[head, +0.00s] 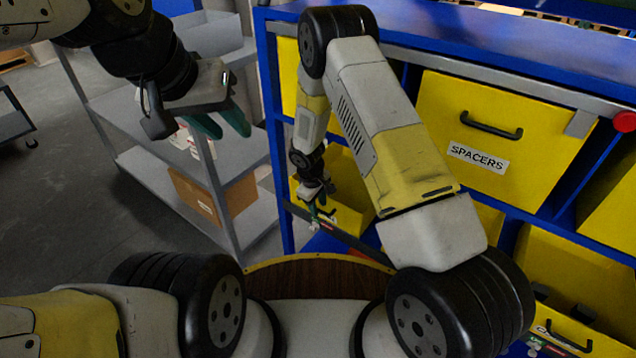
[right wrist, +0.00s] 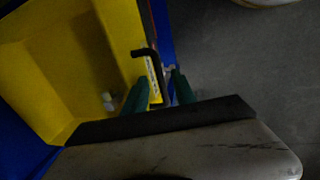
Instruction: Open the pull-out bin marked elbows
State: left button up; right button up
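A yellow bin (head: 350,215) in the lower left of the blue rack shows its open top in the head view. Its inside (right wrist: 90,60) fills the left of the right wrist view, with small pale pieces in it. Its black handle (right wrist: 149,62) and a white label (right wrist: 154,82) show there, but the lettering is unreadable. My right gripper (head: 318,208) is at this bin's front. In the right wrist view its green fingers (right wrist: 160,92) are apart, with the handle seemingly between them; contact is unclear. My left gripper (head: 222,124) is open and empty, over the grey shelf cart.
A closed yellow bin marked SPACERS (head: 490,125) sits in the upper row. Another yellow bin (head: 590,265) at lower right is open, with dark parts inside. A grey shelf cart (head: 120,110) with a cardboard box (head: 205,195) stands left of the rack.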

jog(key=shift+f, duration=0.25)
grip_shut()
dwell(1.4)
